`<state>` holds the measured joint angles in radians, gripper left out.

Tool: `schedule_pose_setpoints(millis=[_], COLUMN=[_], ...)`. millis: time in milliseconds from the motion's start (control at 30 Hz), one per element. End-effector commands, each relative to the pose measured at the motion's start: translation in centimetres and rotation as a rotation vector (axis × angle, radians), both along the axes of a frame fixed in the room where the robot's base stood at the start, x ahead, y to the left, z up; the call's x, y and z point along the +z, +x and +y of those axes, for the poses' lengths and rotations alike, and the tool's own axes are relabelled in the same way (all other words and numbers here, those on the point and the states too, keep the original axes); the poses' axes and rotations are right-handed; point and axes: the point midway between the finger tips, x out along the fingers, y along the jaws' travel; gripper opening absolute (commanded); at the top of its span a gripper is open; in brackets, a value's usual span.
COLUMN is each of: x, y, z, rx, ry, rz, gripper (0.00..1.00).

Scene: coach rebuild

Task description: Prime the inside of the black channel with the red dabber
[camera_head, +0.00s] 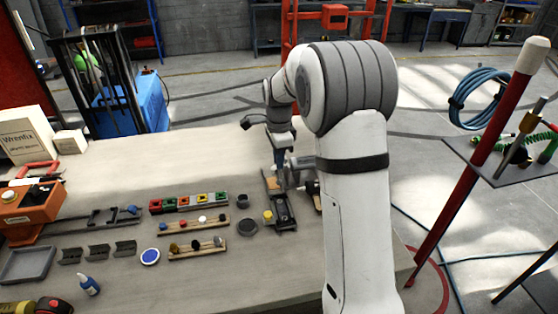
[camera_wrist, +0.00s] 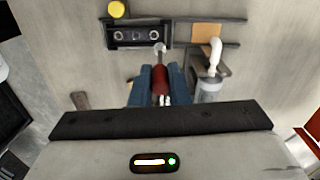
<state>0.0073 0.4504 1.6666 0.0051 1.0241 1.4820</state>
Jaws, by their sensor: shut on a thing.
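My gripper (camera_wrist: 160,78) has blue fingers, shut on the red dabber (camera_wrist: 161,80) in the wrist view. The dabber's thin shaft points up the picture and ends in a pale round tip. The tip overlaps the lower right edge of the black channel (camera_wrist: 138,34); whether it touches cannot be told. Several round marks show inside the channel. In the head view the channel (camera_head: 285,212) lies on the bench near my arm. My gripper (camera_head: 280,160) is above the bench there, and the dabber is not clear in that view.
A clear bottle with a white nozzle (camera_wrist: 212,70) stands right of the dabber, near a tan pad (camera_wrist: 206,32). A yellow round thing (camera_wrist: 117,9) is beyond the channel. Racks of small coloured parts (camera_head: 190,202) and a blue-topped disc (camera_head: 150,256) lie to the left.

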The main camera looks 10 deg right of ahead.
Motion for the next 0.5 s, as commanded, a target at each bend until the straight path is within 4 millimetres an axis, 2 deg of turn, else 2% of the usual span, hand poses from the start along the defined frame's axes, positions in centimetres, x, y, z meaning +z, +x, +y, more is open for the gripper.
schedule_pose_setpoints(millis=[200, 333, 500], x=[1.04, 1.25, 1.14], y=[0.41, 0.54, 0.59], z=[-0.14, -0.14, -0.14], rx=[-0.321, -0.426, -0.471], ry=[0.001, 0.001, 0.001], rz=[0.0, 0.0, 0.001], gripper=[0.0, 0.0, 0.0])
